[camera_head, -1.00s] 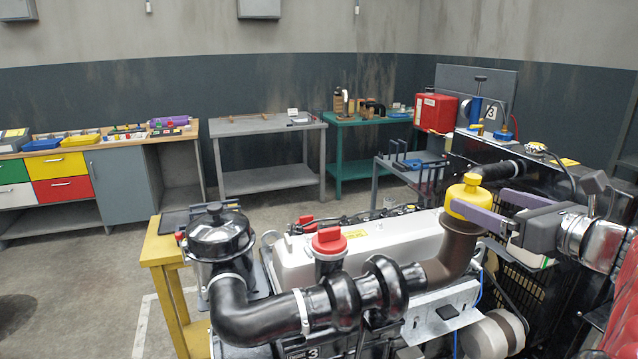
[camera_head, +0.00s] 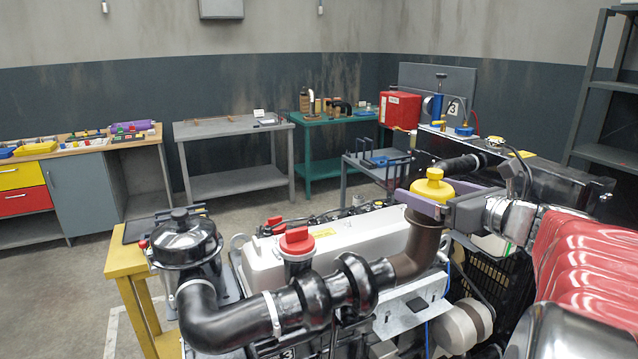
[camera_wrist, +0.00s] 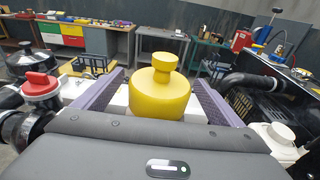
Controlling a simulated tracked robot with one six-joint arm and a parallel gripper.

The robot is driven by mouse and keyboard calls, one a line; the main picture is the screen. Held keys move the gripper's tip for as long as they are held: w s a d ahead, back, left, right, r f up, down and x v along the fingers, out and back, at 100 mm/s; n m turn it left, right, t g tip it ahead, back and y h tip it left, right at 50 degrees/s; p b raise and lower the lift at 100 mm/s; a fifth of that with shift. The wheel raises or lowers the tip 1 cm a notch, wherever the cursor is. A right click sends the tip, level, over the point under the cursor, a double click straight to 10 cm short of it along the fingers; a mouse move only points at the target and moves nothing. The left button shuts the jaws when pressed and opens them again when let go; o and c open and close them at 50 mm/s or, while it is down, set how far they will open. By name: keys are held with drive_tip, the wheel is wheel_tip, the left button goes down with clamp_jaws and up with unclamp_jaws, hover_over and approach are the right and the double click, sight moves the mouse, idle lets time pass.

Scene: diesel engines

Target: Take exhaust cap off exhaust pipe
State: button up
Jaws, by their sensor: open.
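The yellow exhaust cap (camera_head: 432,187) sits upright on top of the brown exhaust pipe (camera_head: 421,240). My gripper (camera_head: 420,198) is level with the cap, reaching in from the right, with one purple finger on each side of it. In the wrist view the cap (camera_wrist: 160,92) stands between the two purple fingers of my gripper (camera_wrist: 158,95), with a narrow gap visible on both sides. The jaws are open and hold nothing. The pipe is hidden below the cap in the wrist view.
The engine's silver cover (camera_head: 330,245), red oil cap (camera_head: 291,240) and black intake pipe (camera_head: 240,318) lie left of the exhaust pipe. A black radiator hose (camera_head: 458,166) runs close behind. A yellow stand (camera_head: 135,270) is at the left. Space above the cap is clear.

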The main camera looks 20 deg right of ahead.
drive_tip(key=shift+c, duration=0.5)
drive_tip(key=c, duration=1)
